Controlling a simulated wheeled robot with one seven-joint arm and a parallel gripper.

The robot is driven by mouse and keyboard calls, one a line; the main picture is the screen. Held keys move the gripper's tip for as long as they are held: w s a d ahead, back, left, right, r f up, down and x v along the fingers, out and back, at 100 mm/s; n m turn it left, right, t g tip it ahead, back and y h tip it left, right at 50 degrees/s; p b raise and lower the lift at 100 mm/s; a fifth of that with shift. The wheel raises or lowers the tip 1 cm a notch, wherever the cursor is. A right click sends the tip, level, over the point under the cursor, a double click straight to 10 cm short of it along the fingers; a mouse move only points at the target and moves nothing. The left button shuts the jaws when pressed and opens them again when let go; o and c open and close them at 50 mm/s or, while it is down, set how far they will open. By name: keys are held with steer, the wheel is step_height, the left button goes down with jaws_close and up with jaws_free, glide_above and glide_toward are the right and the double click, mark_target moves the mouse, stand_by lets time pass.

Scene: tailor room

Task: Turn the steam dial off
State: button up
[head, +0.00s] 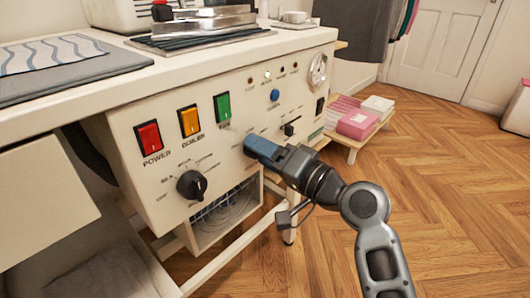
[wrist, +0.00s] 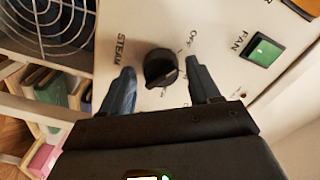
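The black steam dial (wrist: 160,68) sits on the cream control panel (head: 150,115), with STEAM printed on its left and OFF at its upper right in the wrist view. Its raised ridge looks slanted, but I cannot tell its exact setting. My gripper (wrist: 160,65) is open, with one blue finger on each side of the dial. I cannot tell whether the fingers touch it. In the head view my gripper (head: 250,147) is at the panel face below the green switch and hides the steam dial.
Red (head: 148,136), amber (head: 189,121) and green (head: 222,107) switches line the panel. Another black dial (head: 191,185) is at lower left. Pink boxes (head: 357,124) lie on a low shelf; the wooden floor at right is clear.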

steer(key=shift+o, duration=0.4)
steer(key=shift+d+r, duration=0.1)
steer(key=p+v, duration=0.1)
steer(key=v, duration=0.6)
steer(key=shift+s+d+p, duration=0.25)
steer(key=shift+p, duration=0.15)
